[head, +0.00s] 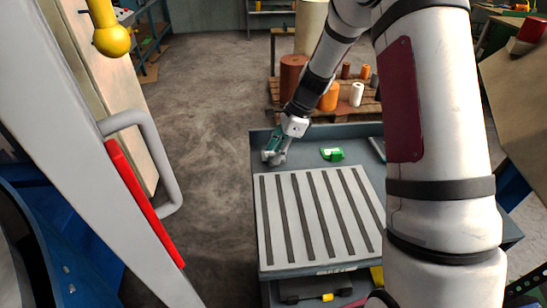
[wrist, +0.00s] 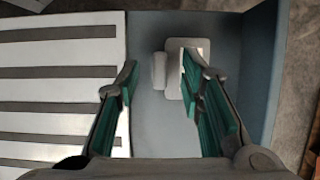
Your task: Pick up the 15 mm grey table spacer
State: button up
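A small grey block (wrist: 159,71) and a larger pale grey plate with rounded corners (wrist: 174,82) lie side by side on the cart's top in the wrist view, between and partly under my fingers. I cannot tell from the frames which is the 15 mm spacer. My gripper (wrist: 160,70) is open, with green pads. Its left finger is over the slatted plate's edge, and its right finger overlaps the pale plate and hides part of it. In the head view my gripper (head: 272,154) is at the cart's far left corner, and the grey pieces are hard to make out there.
The white slatted plate (head: 288,215) with dark grooves covers much of the blue-grey cart (head: 262,137). A green object (head: 332,154) lies right of my gripper. The cart has a raised rim. A pallet with spools (head: 356,94) stands behind.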

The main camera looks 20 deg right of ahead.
jog(key=shift+a+f, duration=0.15)
jog(key=shift+f, duration=0.25)
grip_shut()
jog(key=shift+r, duration=0.1)
